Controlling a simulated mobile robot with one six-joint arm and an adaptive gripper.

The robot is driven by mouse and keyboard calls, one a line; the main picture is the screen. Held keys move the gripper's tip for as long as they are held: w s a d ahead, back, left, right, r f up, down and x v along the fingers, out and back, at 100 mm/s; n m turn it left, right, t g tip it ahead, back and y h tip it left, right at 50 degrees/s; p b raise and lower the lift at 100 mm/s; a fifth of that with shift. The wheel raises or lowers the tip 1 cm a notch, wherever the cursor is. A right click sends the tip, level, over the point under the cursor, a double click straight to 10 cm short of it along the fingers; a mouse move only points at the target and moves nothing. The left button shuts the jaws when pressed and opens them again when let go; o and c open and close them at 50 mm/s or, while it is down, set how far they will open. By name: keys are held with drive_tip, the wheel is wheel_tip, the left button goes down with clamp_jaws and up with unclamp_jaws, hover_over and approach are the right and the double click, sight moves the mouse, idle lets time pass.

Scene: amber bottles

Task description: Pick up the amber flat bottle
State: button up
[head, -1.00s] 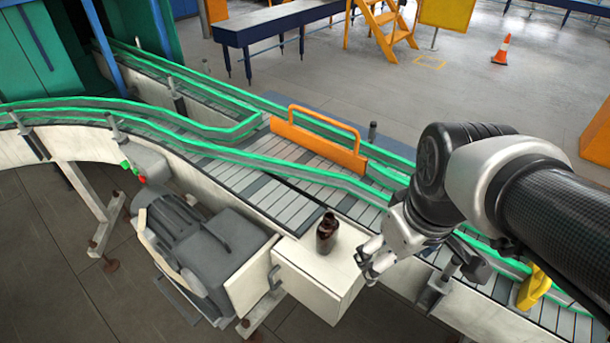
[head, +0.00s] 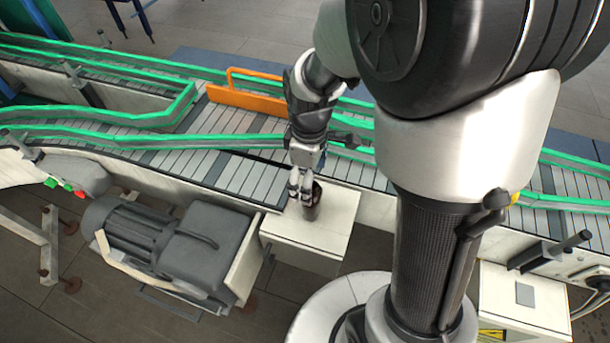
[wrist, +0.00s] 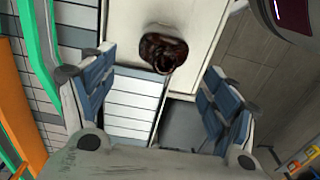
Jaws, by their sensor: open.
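The amber flat bottle (head: 312,203) is dark brown and stands on a white box top beside the conveyor. In the head view my gripper (head: 300,200) is right beside it and partly overlaps it. In the wrist view the bottle (wrist: 163,50) shows from above, beyond the open blue-padded fingers and roughly midway between them. My gripper (wrist: 158,95) is open and empty. I cannot tell from these frames whether a finger touches the bottle.
The white box (head: 300,245) has free room around the bottle. The conveyor (head: 225,170) with green rails runs behind it, with an orange guard (head: 245,100) on it. A grey motor (head: 165,245) sits at the left of the box.

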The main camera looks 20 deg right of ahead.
wheel_tip(320, 180, down, 3)
drive_tip(key=shift+r, duration=0.1)
drive_tip(key=f, duration=0.1)
drive_tip(key=f+b, duration=0.1)
drive_tip(key=s+f, duration=0.1)
drive_tip(key=f, duration=0.1)
drive_tip(key=shift+d+f, duration=0.1)
drive_tip(key=shift+d, duration=0.3)
drive_tip(key=shift+f+b, duration=0.35)
drive_tip(key=shift+f, duration=0.15)
drive_tip(key=shift+c, duration=0.4)
drive_tip(key=c, duration=1.3)
drive_tip(key=shift+o, duration=0.2)
drive_tip(key=shift+r, duration=0.15)
